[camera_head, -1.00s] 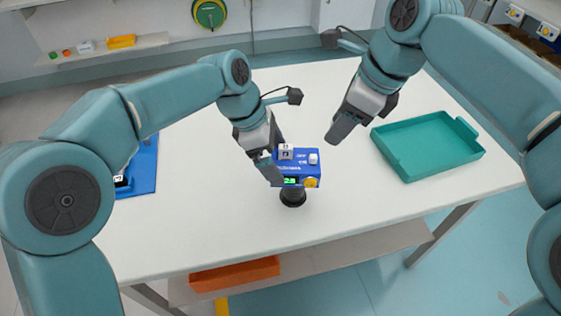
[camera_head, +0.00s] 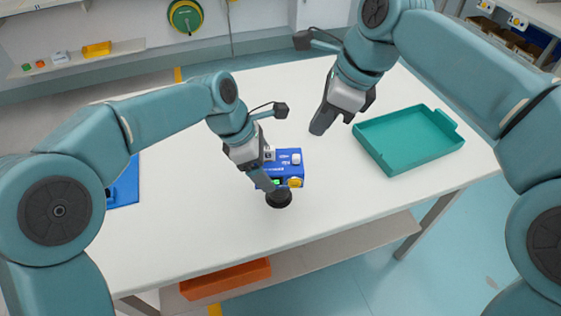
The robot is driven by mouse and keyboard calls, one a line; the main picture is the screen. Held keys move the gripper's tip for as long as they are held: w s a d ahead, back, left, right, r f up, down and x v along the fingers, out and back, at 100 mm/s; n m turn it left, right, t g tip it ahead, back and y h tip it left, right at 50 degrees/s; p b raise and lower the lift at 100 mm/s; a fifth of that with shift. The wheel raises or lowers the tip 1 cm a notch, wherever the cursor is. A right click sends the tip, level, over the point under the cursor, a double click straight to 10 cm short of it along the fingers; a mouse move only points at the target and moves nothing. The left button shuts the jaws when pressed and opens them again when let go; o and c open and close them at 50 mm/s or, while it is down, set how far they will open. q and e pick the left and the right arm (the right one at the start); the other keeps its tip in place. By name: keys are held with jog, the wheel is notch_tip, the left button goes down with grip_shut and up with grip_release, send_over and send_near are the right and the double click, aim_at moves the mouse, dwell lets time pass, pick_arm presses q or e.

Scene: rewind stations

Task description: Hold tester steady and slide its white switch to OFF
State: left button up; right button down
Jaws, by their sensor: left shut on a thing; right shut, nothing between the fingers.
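The blue tester (camera_head: 290,160) is near the middle of the white table. It has a green display (camera_head: 276,184), a yellow knob (camera_head: 295,182) and a small white switch (camera_head: 296,158) on its upper right. A black round base (camera_head: 279,199) shows below it. My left gripper (camera_head: 264,180) is shut on the tester at its left side, and its fingers hide part of the tester. My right gripper (camera_head: 318,130) is shut and empty, above the table to the upper right of the tester, apart from it. The switch's markings are too small to read.
A teal tray (camera_head: 408,140) stands empty on the right of the table. A blue mat (camera_head: 124,187) lies at the left, partly behind my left arm. An orange bin (camera_head: 226,279) is on the shelf below. The table between tester and tray is clear.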

pick_arm(q)
jog(key=shift+r, duration=0.1)
jog(key=shift+w, duration=0.1)
pick_arm(e)
jog(key=s+m+t, duration=0.2)
jog(key=s+m, duration=0.3)
jog(key=m, duration=1.2)
jog(key=s+d+m+t+y, duration=0.1)
jog(key=s+m, duration=0.4)
jog(key=m, duration=1.2)
jog(key=shift+s+d+f+t, duration=0.25)
jog(key=shift+f+t, duration=0.15)
jog(key=shift+t, duration=0.1)
jog(key=shift+s, duration=0.1)
